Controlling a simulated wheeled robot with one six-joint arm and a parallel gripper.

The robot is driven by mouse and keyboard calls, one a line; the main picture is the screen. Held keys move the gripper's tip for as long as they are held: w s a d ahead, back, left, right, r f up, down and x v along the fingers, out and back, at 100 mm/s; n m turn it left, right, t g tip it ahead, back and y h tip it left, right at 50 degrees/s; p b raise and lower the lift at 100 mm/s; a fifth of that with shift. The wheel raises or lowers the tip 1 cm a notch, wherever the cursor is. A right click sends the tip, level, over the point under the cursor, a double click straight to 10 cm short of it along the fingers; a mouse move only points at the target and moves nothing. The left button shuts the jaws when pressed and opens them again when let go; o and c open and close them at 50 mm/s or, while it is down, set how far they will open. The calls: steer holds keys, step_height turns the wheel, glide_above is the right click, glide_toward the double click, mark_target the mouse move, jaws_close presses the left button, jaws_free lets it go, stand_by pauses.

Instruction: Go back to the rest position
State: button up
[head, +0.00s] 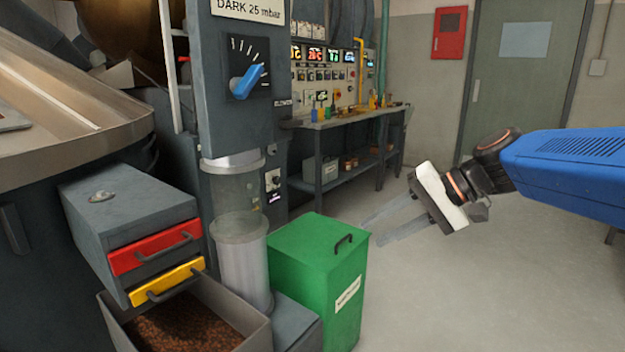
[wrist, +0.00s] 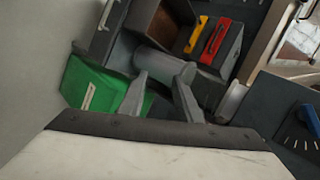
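My gripper (head: 390,223) is at the right of the head view, at the end of my blue arm. Its two grey fingers point left toward the green bin (head: 315,275) and are apart with nothing between them. In the wrist view the fingers (wrist: 165,95) are also spread and empty. They show in front of the green bin (wrist: 85,88) and a grey cylinder there. In the head view the gripper is to the right of the bin and touches nothing that I can see.
A grey unit has a red drawer (head: 150,250) and a yellow drawer (head: 165,282), above an open box of brown granules (head: 250,340). A column with a blue knob (head: 246,82) stands behind. A workbench (head: 345,120) is at the back. The floor (head: 450,300) at right is clear.

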steer(key=s+d+f+n+t+h, duration=0.1)
steer(key=s+d+f+n+h, duration=0.1)
steer(key=s+d+f+h, duration=0.7)
steer(key=s+d+f, duration=0.5)
steer(key=s+f, duration=0.3)
steer(key=s, duration=0.1)
steer(key=shift+d+n+t+h, duration=0.3)
steer(key=shift+d+h, duration=0.05)
steer(key=shift+h, duration=0.05)
